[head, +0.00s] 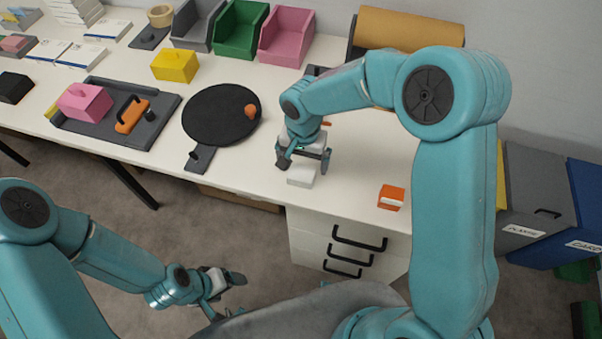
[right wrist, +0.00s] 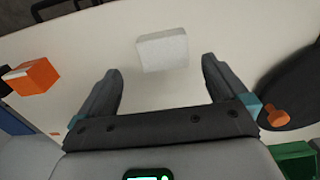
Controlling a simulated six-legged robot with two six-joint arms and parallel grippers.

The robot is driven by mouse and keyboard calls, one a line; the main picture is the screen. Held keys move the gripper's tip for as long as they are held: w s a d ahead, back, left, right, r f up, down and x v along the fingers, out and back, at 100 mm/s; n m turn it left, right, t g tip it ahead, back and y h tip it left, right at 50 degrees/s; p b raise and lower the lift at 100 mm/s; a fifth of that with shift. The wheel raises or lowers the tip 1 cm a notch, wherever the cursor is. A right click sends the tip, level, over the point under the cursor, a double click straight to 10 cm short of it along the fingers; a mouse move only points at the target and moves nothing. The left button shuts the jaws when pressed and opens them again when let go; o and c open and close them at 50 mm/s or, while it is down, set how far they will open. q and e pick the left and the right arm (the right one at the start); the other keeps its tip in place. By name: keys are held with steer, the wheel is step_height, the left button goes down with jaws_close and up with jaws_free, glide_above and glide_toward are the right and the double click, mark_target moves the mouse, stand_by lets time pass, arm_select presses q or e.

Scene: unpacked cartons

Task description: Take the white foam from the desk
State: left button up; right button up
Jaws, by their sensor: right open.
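The white foam (head: 301,176) is a small pale block lying on the white desk (head: 350,153) near its front edge. My right gripper (head: 304,163) is above the desk, right by the foam. In the right wrist view my right gripper (right wrist: 161,72) is open and empty, and the foam (right wrist: 162,52) lies ahead of the gap between its fingers. I cannot tell the exact height of the fingers over it. My left gripper (head: 226,284) hangs low in front of the desk, away from the foam; whether it is open or shut is unclear.
An orange box (head: 391,197) stands right of the foam. A black round board (head: 221,114) with an orange piece (head: 250,111) lies to the left. A grey tray (head: 145,143) holds a pink block. Green (head: 240,29) and pink (head: 287,37) bins stand behind. Desk around the foam is clear.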

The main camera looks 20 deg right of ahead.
mark_target(302, 171)
steer(key=shift+s+f, duration=0.1)
steer(key=shift+f, duration=0.35)
steer(key=shift+w+f, duration=0.2)
steer(key=shift+f, duration=0.15)
steer(key=f, duration=0.2)
steer(key=f+p, duration=0.1)
steer(key=f, duration=0.1)
steer(key=shift+w+a+f, duration=0.1)
steer(key=shift+w+f, duration=0.1)
steer(key=shift+f, duration=0.1)
steer(key=shift+w+f, duration=0.15)
steer(key=shift+f, duration=0.2)
steer(key=shift+r, duration=0.1)
steer(key=c, duration=0.8)
steer(key=shift+c, duration=0.7)
